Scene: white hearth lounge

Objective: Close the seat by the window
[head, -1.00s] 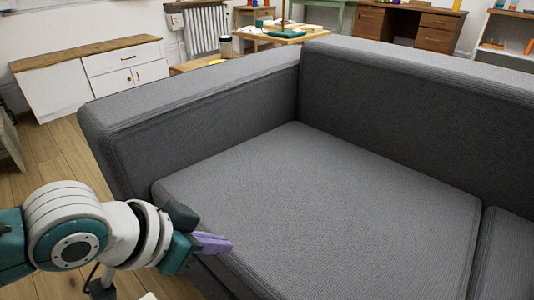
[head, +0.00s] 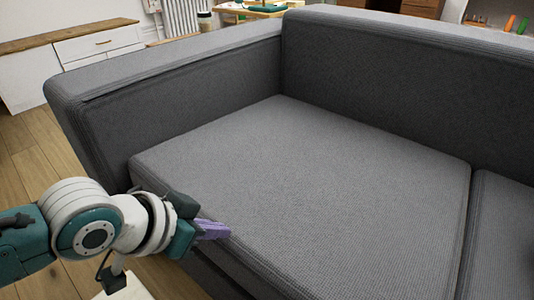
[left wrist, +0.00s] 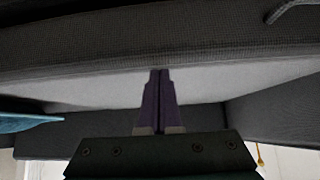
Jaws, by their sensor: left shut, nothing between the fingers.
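The seat (head: 315,185) is the grey fabric sofa cushion in the corner between the left arm and the back. In the head view it lies about flat, and I cannot tell whether a gap is left under it. My left gripper (head: 226,232) is at the seat's front left edge, purple fingers shut and empty. In the left wrist view the fingertips (left wrist: 160,73) overlap a pale grey surface below a dark woven fabric band; whether they touch it is unclear. My right gripper is not in view.
The sofa's left arm (head: 190,95) and back (head: 390,85) rise around the seat. A second cushion (head: 502,235) adjoins at the right. A white cabinet (head: 35,80) stands behind at the left. Wooden floor (head: 40,165) is clear left of the sofa.

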